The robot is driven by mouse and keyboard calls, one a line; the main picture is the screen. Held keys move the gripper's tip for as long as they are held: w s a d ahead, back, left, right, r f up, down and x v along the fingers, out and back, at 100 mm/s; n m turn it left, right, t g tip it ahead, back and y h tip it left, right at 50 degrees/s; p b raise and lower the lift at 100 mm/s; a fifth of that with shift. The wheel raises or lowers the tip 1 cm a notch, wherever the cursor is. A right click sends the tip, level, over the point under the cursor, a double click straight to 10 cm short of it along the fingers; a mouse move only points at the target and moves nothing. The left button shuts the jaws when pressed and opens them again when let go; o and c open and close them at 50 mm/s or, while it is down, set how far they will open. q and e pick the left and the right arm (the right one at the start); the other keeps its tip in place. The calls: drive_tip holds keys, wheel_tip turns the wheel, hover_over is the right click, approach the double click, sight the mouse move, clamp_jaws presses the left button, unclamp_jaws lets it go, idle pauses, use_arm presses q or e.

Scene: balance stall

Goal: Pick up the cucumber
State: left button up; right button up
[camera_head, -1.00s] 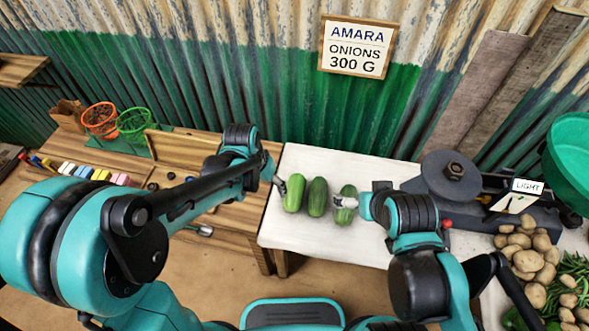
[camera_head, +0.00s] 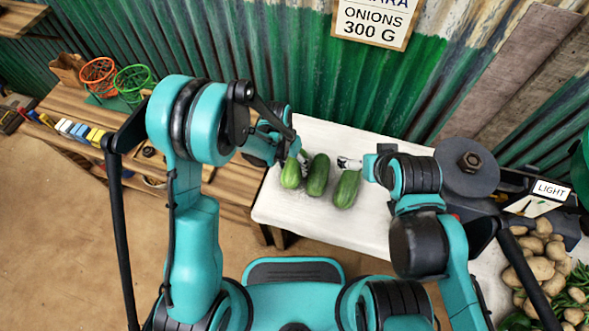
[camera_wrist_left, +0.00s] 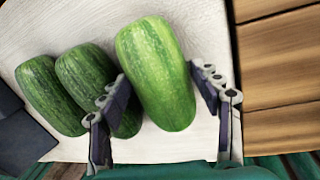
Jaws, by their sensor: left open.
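Three green cucumbers lie side by side on a white board. The left one (camera_head: 291,174) is lightest, beside the middle one (camera_head: 318,175) and the right one (camera_head: 346,189). My left gripper (camera_head: 296,156) is at the far end of the left cucumber, partly hidden by its own arm. In the left wrist view, the open left gripper (camera_wrist_left: 160,80) has its fingers on either side of the light cucumber (camera_wrist_left: 155,65), with gaps showing. One finger overlaps the view of the neighbouring cucumber (camera_wrist_left: 92,80). My right gripper (camera_head: 347,163) is just behind the right cucumber; its jaw opening is unclear.
The white board (camera_head: 290,210) has bare room in front of the cucumbers. A dark scale (camera_head: 470,168) and potatoes (camera_head: 540,265) are to the right. A wooden bench (camera_head: 225,185) adjoins on the left, with wire baskets (camera_head: 133,82) farther back.

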use_arm(q)
drive_tip(key=shift+f, duration=0.35)
drive_tip(key=shift+r, duration=0.1)
drive_tip(key=c, duration=1)
